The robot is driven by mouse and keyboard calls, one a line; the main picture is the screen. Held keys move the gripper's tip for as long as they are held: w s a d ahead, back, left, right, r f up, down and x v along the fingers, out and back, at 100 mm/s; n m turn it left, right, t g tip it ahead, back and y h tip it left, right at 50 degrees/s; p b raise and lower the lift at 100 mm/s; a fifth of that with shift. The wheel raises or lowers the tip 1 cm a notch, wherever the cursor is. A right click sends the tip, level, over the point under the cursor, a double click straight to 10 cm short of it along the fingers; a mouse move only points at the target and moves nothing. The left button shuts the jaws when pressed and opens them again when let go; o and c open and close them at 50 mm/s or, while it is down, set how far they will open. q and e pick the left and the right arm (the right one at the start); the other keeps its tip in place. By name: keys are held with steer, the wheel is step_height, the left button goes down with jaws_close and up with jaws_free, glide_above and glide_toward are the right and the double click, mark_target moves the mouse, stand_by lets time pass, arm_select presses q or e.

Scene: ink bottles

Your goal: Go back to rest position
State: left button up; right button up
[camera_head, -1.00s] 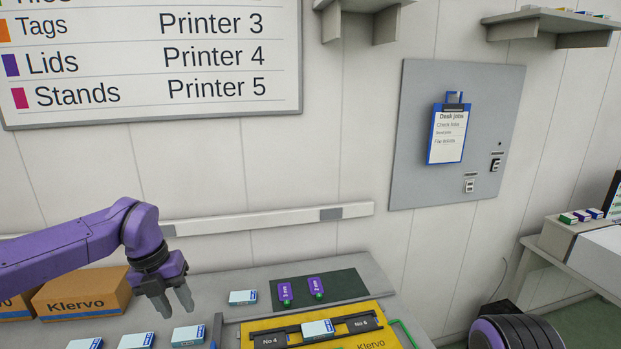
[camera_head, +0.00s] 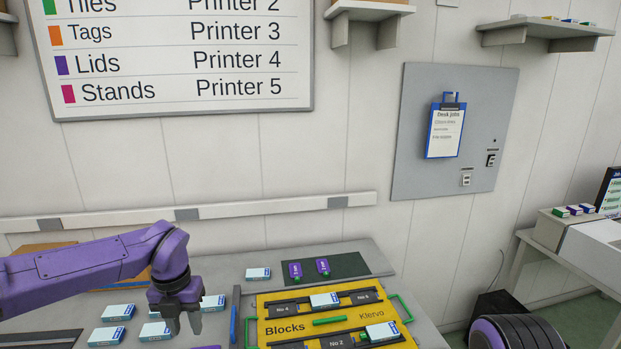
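My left arm, purple, comes in from the left. Its dark grey gripper (camera_head: 183,325) points down over the left part of the desk, in front of the white-and-blue boxes. Its two fingers are apart with nothing visible between them. It hides part of a box (camera_head: 155,331). I cannot tell its height above the desk. My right gripper is not in view.
A yellow Blocks tray (camera_head: 276,328) with green handles stands right of the gripper, holding white-and-blue boxes. Two purple items (camera_head: 295,270) lie on a dark green mat (camera_head: 350,265). Cardboard boxes are behind my arm. A grey panel (camera_head: 405,150) is on the wall.

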arm_select(q)
steer(key=s+a+f+m+t+y, duration=0.1)
steer(key=s+f+m+y, duration=0.1)
steer(key=s+f+m, duration=0.45)
steer(key=s+a+f+m+t+y, duration=0.1)
steer(key=s+f+m+y, duration=0.2)
steer(key=f, duration=0.6)
steer(key=s+a+f+m+t+y, duration=0.1)
steer(key=s+f+m+y, duration=0.1)
steer(key=s+f+m, duration=0.4)
steer(key=s+a+f+m+h+b, duration=0.1)
steer(key=s+f+m+h, duration=0.1)
steer(key=s+f+m, duration=0.45)
steer(key=s+f+m+h+b, duration=0.1)
steer(key=s+f+m+h, duration=0.15)
steer(key=s+m, duration=0.7)
step_height(320, 180, down, 10)
steer(key=s+n+y+b, duration=0.1)
steer(key=b, duration=0.7)
steer(key=shift+b, duration=0.35)
